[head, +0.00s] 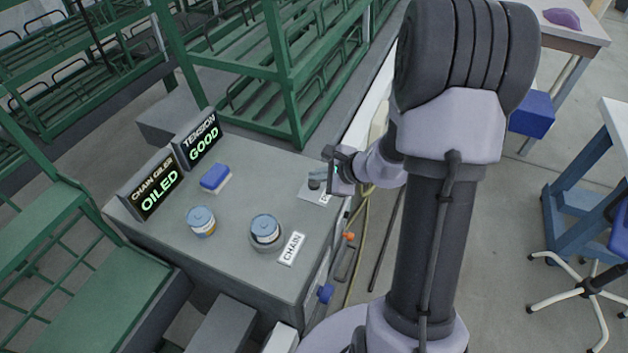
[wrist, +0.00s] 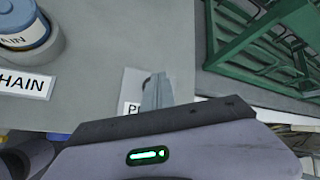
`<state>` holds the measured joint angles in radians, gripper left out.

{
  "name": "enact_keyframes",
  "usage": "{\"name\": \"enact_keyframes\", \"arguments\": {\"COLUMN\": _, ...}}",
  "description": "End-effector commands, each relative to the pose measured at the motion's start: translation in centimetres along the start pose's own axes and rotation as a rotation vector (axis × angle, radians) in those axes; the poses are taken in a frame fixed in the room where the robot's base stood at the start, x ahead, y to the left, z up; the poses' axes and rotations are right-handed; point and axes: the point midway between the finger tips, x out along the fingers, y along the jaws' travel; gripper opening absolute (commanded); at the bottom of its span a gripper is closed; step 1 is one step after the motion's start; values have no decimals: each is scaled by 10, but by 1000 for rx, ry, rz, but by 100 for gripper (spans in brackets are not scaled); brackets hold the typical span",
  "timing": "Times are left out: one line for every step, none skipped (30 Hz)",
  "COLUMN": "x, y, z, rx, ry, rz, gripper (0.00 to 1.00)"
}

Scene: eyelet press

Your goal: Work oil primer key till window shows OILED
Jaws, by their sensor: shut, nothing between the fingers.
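The chain oiler window (head: 158,190) at the left of the bench reads OILED in green. My gripper (head: 314,174) is at the bench's right side, over a white card whose lettering is mostly hidden (head: 323,198). Its grey fingers are shut and empty; they also show in the wrist view (wrist: 154,88). A small dark knob (head: 314,184), which looks like the primer key, stands on the card just under the fingertips. I cannot tell whether they touch. In the wrist view the fingers hide most of it, and the card (wrist: 132,88) shows beside them.
A second window (head: 201,143) reads TENSION GOOD. A blue-topped block (head: 215,177), a blue-lidded jar (head: 200,221) and another jar (head: 265,230) in a holder by the CHAIN card (head: 291,248) stand on the bench. Green racks (head: 285,60) rise behind. The bench middle is clear.

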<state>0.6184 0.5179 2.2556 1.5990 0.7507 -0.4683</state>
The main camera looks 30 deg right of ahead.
Motion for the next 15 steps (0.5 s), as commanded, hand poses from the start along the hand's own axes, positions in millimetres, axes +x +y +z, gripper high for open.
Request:
{"name": "enact_keyframes", "arguments": {"x": -4, "y": -3, "z": 3, "rx": 0, "ry": 0, "rz": -1, "gripper": 0}}
{"name": "enact_keyframes", "arguments": {"x": -5, "y": -4, "z": 4, "rx": 0, "ry": 0, "rz": -1, "gripper": 0}}
{"name": "enact_keyframes", "arguments": {"x": -6, "y": -5, "z": 5, "rx": 0, "ry": 0, "rz": -1, "gripper": 0}}
{"name": "enact_keyframes", "arguments": {"x": -7, "y": -6, "z": 5, "rx": 0, "ry": 0, "rz": -1, "gripper": 0}}
{"name": "enact_keyframes", "arguments": {"x": -8, "y": -6, "z": 6, "rx": 0, "ry": 0, "rz": -1, "gripper": 0}}
{"name": "enact_keyframes", "arguments": {"x": -8, "y": -6, "z": 6, "rx": 0, "ry": 0, "rz": 0, "gripper": 0}}
{"name": "enact_keyframes", "arguments": {"x": -8, "y": -6, "z": 6, "rx": 0, "ry": 0, "rz": 0, "gripper": 0}}
{"name": "enact_keyframes", "arguments": {"x": -8, "y": -6, "z": 6, "rx": 0, "ry": 0, "rz": 0, "gripper": 0}}
{"name": "enact_keyframes", "arguments": {"x": -8, "y": -6, "z": 6, "rx": 0, "ry": 0, "rz": 0, "gripper": 0}}
{"name": "enact_keyframes", "arguments": {"x": -8, "y": -6, "z": 6, "rx": 0, "ry": 0, "rz": 0, "gripper": 0}}
{"name": "enact_keyframes", "arguments": {"x": -8, "y": -6, "z": 6, "rx": 0, "ry": 0, "rz": 0, "gripper": 0}}
{"name": "enact_keyframes", "arguments": {"x": -8, "y": -6, "z": 6, "rx": 0, "ry": 0, "rz": 0, "gripper": 0}}
{"name": "enact_keyframes", "arguments": {"x": -8, "y": -6, "z": 6, "rx": 0, "ry": 0, "rz": 0, "gripper": 0}}
{"name": "enact_keyframes", "arguments": {"x": -8, "y": -6, "z": 6, "rx": 0, "ry": 0, "rz": 0, "gripper": 0}}
{"name": "enact_keyframes", "arguments": {"x": -9, "y": -7, "z": 7, "rx": 0, "ry": 0, "rz": 0, "gripper": 0}}
